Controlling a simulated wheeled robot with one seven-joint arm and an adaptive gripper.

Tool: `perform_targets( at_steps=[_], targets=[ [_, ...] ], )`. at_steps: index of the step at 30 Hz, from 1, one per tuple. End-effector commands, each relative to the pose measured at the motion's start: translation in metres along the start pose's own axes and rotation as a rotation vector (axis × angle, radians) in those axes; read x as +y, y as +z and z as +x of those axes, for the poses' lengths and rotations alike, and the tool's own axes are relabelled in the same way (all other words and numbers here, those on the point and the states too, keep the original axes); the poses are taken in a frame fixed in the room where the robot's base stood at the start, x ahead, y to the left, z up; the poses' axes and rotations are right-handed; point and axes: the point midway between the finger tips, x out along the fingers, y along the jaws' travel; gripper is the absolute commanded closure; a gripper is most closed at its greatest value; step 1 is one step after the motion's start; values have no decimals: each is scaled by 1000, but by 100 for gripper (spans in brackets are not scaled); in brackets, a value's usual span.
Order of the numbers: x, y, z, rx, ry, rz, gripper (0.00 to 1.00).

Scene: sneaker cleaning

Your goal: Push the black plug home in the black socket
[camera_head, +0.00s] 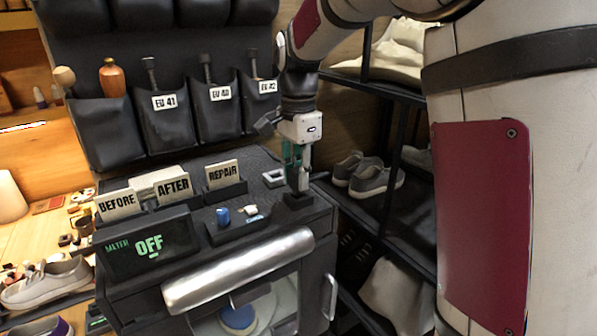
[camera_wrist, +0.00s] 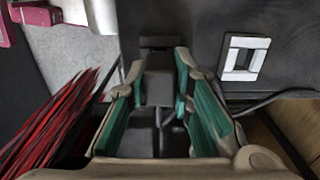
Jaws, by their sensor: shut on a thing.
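My gripper (camera_head: 298,178) points down over the right rear corner of the black machine's top, its teal-lined fingers closed on the black plug. In the wrist view my gripper (camera_wrist: 160,72) has a finger on each side of a dark block, which appears to be the black plug (camera_wrist: 158,88). A low black block, apparently the black socket (camera_head: 298,200), lies right below the fingertips in the head view. The plug is hidden by the fingers in the head view. I cannot tell how deep it sits in the socket.
A white square frame (camera_head: 274,178) lies left of the gripper. A dark cable (camera_wrist: 262,98) runs off right in the wrist view. Card holders, a blue cap (camera_head: 223,215) and an OFF display (camera_head: 148,246) are on the machine. A shoe rack (camera_head: 385,205) stands close right.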

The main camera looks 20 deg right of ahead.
Motion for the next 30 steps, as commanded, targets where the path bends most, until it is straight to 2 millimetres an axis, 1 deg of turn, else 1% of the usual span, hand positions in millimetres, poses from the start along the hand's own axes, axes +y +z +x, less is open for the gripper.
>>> perform_targets(
  at_steps=[25,26,27,29,30],
  targets=[
    [0,0,19,0,0,0,100],
    [0,0,19,0,-1,0,77],
    [0,0,19,0,-1,0,68],
    [0,0,19,0,-1,0,55],
    [0,0,19,0,-1,0,55]
  ],
)
